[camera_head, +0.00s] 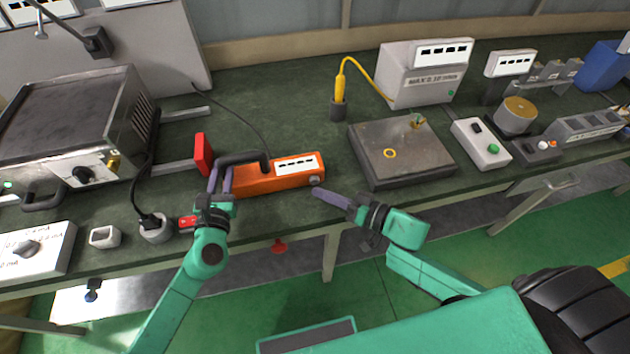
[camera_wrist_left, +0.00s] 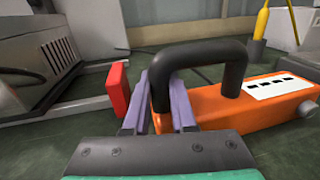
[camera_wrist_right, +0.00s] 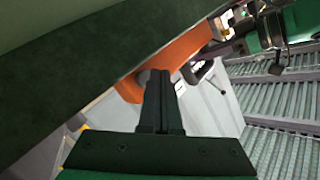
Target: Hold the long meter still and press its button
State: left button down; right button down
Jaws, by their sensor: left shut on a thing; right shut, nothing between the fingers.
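The long meter (camera_head: 262,182) is an orange box with a black handle and a white display on top. It lies on the green bench top near the front edge. Its round grey button (camera_head: 315,181) is at the right end. My left gripper (camera_head: 220,178) is shut at the meter's left end, with its purple fingers (camera_wrist_left: 165,100) around the near leg of the black handle (camera_wrist_left: 200,58). My right gripper (camera_head: 318,193) is shut and empty, its tips just in front of the button. In the right wrist view the fingers (camera_wrist_right: 159,85) overlap the button end; contact is unclear.
A red block (camera_head: 203,154) stands just left of the meter. A grey plate box (camera_head: 400,150) is to the right, and a yellow probe (camera_head: 340,85) stands behind. A dark heater box (camera_head: 75,125) is at the left. The bench's front edge is close.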

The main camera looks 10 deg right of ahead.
aim_at(329, 220)
jog(key=shift+w, duration=0.4)
jog(key=shift+w, duration=0.75)
dwell(0.9)
dwell(0.5)
jog(key=shift+s, duration=1.2)
jog(key=shift+s, duration=2.5)
